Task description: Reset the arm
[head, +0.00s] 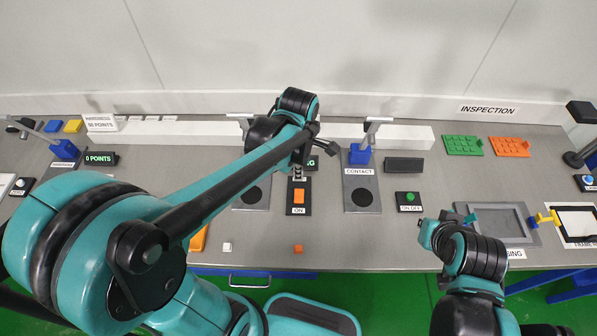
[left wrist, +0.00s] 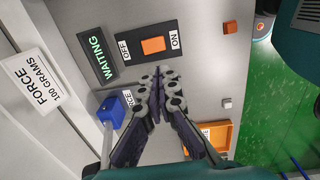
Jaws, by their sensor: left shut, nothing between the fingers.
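My left arm reaches across the head view from the left, with its wrist above the middle of the bench. My left gripper (head: 298,173) is mostly hidden under that wrist. In the left wrist view the fingers of my left gripper (left wrist: 158,82) meet at the tips, empty. They are just beside the black ON/OFF switch (head: 299,197) with an orange rocker, which also shows in the wrist view (left wrist: 150,47). My right arm shows at the lower right of the head view; its fingers cannot be made out.
A WAITING display (left wrist: 94,59) and a blue clamp block (left wrist: 111,112) are near the left fingers. The contact plate (head: 361,194) stands right of the switch. A white cube (head: 227,247) and an orange cube (head: 298,249) lie near the bench's front edge. An orange tray (head: 199,238) is partly hidden by my arm.

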